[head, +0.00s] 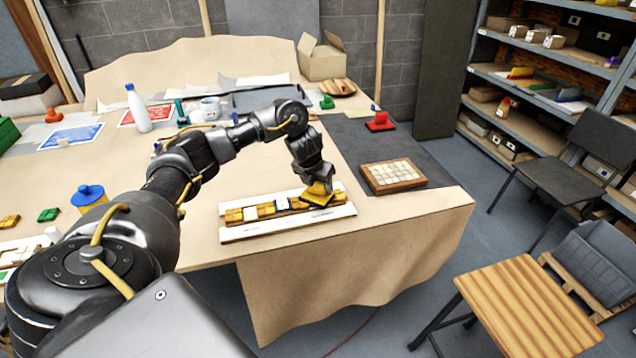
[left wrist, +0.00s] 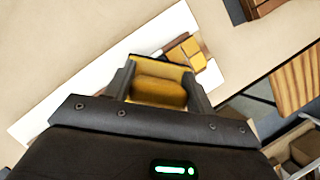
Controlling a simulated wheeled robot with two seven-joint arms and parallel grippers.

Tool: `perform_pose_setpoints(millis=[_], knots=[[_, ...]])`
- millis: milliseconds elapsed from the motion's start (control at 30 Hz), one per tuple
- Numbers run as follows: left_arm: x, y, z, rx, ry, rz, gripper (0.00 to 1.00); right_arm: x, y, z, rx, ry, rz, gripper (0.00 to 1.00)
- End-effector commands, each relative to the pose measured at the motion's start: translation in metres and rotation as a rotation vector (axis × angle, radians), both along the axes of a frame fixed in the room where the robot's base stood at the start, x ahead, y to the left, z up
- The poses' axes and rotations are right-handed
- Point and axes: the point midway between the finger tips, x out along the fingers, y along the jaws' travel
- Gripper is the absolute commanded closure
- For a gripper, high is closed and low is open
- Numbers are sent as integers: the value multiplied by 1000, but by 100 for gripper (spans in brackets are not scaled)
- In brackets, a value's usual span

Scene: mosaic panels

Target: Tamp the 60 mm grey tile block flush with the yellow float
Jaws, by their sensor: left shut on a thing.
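My left gripper (head: 318,178) is shut on the yellow float (head: 318,191), which also shows between the fingers in the left wrist view (left wrist: 160,85). The float is tilted over the right part of a white panel (head: 232,236) that bears a row of mostly yellow and brown tile blocks. I cannot tell whether the float touches the blocks. A pale block (head: 250,213) and a dark block (head: 266,209) sit in the row. I cannot tell which block is the 60 mm grey one; the float hides part of the row. My right gripper is not in view.
A wooden-framed tray of pale tiles (head: 372,187) lies to the right on the dark mat (head: 345,140). A red float (head: 380,121) stands behind it. The table's front edge is close to the panel.

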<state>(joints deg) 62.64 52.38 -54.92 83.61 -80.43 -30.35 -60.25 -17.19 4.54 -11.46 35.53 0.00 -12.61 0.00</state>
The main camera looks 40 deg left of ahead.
Motion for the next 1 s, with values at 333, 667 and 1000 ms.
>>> perform_pose_setpoints(millis=[333,667,1000], knots=[[-4,-2,-5,0,17,-6,64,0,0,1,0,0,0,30],[-3,-1,24,0,10,-4,64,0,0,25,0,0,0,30],[-1,-1,56,-1,3,-1,64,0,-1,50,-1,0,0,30]])
